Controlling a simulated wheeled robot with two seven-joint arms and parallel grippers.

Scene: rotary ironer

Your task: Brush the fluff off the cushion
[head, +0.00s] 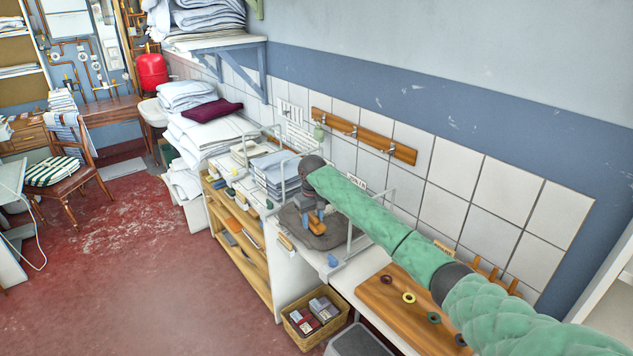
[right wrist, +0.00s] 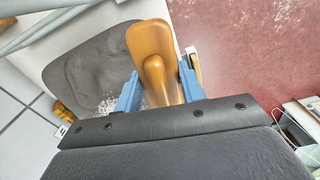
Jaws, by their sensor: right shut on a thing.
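A dark grey cushion (head: 337,238) lies on the white counter inside a pale metal frame. In the right wrist view the cushion (right wrist: 85,65) fills the left of the picture. A patch of white fluff (right wrist: 108,104) shows on it, just left of my gripper. My right gripper (right wrist: 158,72) has its blue fingers shut on the wooden brush (right wrist: 148,38). In the head view the right gripper (head: 312,208) and the brush (head: 318,226) are over the cushion. Whether the brush touches the cushion is unclear. My left gripper is not in view.
Folded linen (head: 275,172) stands on the counter left of the cushion. A small blue item (head: 332,261) sits near the counter's front edge. A wicker basket (head: 316,319) is on the floor below. A wooden board with coloured rings (head: 380,297) lies to the right.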

